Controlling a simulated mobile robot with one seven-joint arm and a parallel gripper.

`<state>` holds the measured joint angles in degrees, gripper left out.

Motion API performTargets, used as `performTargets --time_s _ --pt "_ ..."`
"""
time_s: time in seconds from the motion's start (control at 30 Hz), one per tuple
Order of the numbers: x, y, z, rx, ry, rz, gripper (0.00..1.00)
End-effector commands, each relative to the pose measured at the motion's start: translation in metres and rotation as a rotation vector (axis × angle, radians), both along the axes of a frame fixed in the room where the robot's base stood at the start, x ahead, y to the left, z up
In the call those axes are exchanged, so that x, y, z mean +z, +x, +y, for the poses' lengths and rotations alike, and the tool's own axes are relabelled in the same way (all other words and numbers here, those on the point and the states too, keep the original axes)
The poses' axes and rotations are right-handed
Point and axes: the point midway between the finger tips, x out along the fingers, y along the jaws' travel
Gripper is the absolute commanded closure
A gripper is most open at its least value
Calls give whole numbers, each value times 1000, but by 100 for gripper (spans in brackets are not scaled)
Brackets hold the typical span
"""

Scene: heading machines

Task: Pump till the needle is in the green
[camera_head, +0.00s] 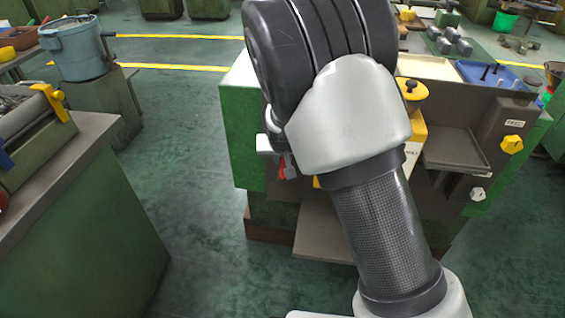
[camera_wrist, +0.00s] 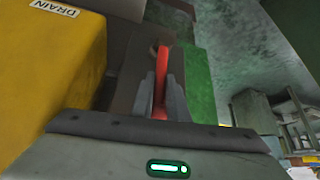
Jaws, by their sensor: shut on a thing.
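A red lever (camera_wrist: 161,68) stands between the two grey fingers of my gripper (camera_wrist: 160,98) in the wrist view, and the fingers are closed on it. In the head view a bit of red (camera_head: 281,173) shows beside my gripper (camera_head: 287,166), at the left side of the green machine (camera_head: 236,125). My own arm covers most of the middle of that machine. A yellow body (camera_wrist: 50,85) with a DRAIN label (camera_wrist: 55,8) is to the left in the wrist view. I see no gauge, needle or green band in either view.
In the head view a grey tray (camera_head: 455,150) and a yellow knob (camera_head: 512,144) are on the machine's right. A bench (camera_head: 95,140) stands at the left, with a blue bucket (camera_head: 75,50) behind it. The green floor between bench and machine is clear.

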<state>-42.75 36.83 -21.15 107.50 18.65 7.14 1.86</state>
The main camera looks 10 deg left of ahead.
Motion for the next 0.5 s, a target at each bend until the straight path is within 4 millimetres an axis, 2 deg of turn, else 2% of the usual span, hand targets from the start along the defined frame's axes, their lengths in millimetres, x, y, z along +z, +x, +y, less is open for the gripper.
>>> performTargets --time_s 0.03,0.47,0.5 --pt "8 8 -2 -7 12 -23 100" --pt "8 8 -2 -9 20 -23 100" --pt "8 8 -2 -9 20 -23 81"
